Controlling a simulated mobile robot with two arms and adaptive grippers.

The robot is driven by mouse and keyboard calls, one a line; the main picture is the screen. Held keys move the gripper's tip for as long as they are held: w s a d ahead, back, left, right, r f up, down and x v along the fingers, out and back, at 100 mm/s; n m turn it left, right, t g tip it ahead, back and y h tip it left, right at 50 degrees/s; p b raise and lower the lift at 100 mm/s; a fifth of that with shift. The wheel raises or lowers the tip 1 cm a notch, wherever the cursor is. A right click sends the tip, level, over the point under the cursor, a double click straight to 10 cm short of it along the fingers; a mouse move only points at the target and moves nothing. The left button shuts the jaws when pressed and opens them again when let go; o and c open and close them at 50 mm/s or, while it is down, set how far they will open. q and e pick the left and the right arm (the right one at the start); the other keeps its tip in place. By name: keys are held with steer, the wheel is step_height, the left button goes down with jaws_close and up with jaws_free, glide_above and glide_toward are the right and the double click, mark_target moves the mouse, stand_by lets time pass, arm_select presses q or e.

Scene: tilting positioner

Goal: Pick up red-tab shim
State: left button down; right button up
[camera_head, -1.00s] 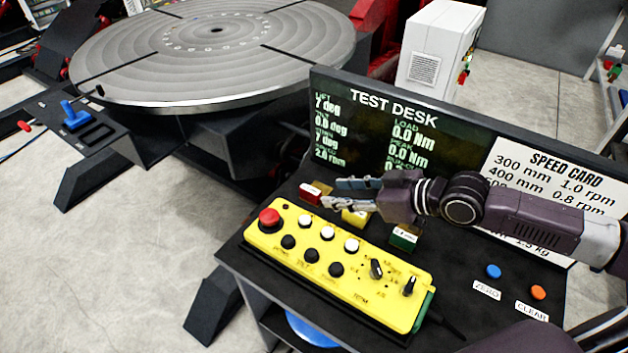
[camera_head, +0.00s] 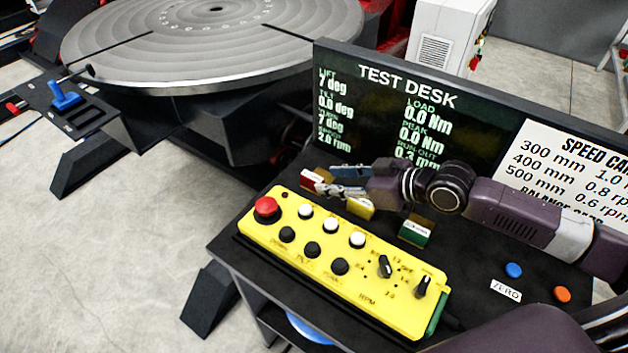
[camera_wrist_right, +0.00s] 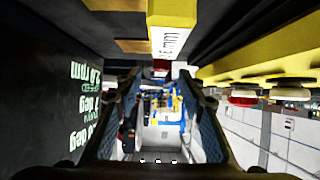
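The red-tab shim (camera_head: 312,180) stands on the dark desk behind the left end of the yellow control box; its red tab has a white label. My right gripper (camera_head: 326,181) points left at it, with its fingertips beside the tab. In the right wrist view the gripper (camera_wrist_right: 162,88) has its two fingers spread, and the small red tab (camera_wrist_right: 161,66) shows between and beyond their tips. Whether the fingertips touch the shim I cannot tell. My left gripper is not in view.
A yellow-tab shim (camera_head: 360,207) and a green-tab shim (camera_head: 415,232) stand to the right along the desk. The yellow control box (camera_head: 330,262) lies in front of them. The display panel (camera_head: 400,110) rises behind the gripper. The yellow shim looms close in the wrist view (camera_wrist_right: 172,12).

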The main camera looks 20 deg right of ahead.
mark_target(316, 178)
steer(key=x, duration=0.2)
steer(key=p+x, duration=0.1)
steer(key=x, duration=0.1)
steer(key=shift+w+a+r, duration=0.1)
steer(key=shift+r, duration=0.15)
steer(key=shift+w+a+f, duration=0.25)
steer(key=shift+w+f, duration=0.05)
steer(key=shift+f, duration=0.05)
steer(key=shift+c, duration=0.4)
jaws_close()
